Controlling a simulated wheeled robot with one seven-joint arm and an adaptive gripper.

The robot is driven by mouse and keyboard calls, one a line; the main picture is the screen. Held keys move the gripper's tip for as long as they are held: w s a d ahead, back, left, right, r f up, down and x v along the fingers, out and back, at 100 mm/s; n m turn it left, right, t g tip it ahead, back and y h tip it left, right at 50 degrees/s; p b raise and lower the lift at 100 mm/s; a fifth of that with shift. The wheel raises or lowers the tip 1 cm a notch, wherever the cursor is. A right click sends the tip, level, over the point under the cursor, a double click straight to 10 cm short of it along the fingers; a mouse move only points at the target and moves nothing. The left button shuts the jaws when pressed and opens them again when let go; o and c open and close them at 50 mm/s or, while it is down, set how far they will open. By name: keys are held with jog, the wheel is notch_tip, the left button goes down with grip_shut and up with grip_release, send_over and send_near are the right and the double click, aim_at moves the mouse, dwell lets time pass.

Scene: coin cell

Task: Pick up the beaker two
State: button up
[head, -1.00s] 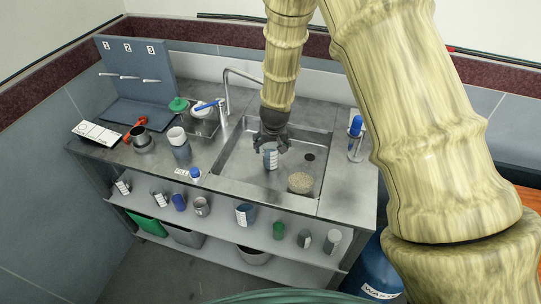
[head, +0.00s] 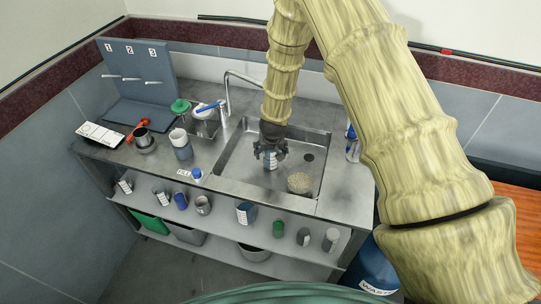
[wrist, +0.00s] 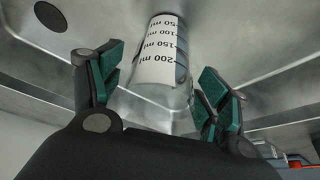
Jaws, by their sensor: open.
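A clear beaker with black ml marks (head: 271,161) stands in the sink. In the wrist view the beaker (wrist: 160,60) sits between and just beyond my fingers, its markings reading 50 to 200 ml. No name shows on it, so I cannot tell from a label that it is beaker two. My gripper (head: 270,152) is over it from above, its open fingers on either side. The beaker's lower part is partly hidden.
A round speckled dish (head: 299,182) lies in the sink (head: 232,175) near the beaker. The tap (head: 228,95) rises behind left. A grey-white cup (head: 180,143) and a blue-capped bottle (head: 197,174) stand on the counter left. Several vessels line the shelf (head: 225,212) below.

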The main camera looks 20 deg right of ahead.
jog(key=shift+f, duration=0.15)
jog(key=c, duration=1.1)
jog(key=shift+c, duration=0.6)
jog(key=shift+r+b, duration=0.3)
jog(key=shift+b, duration=0.05)
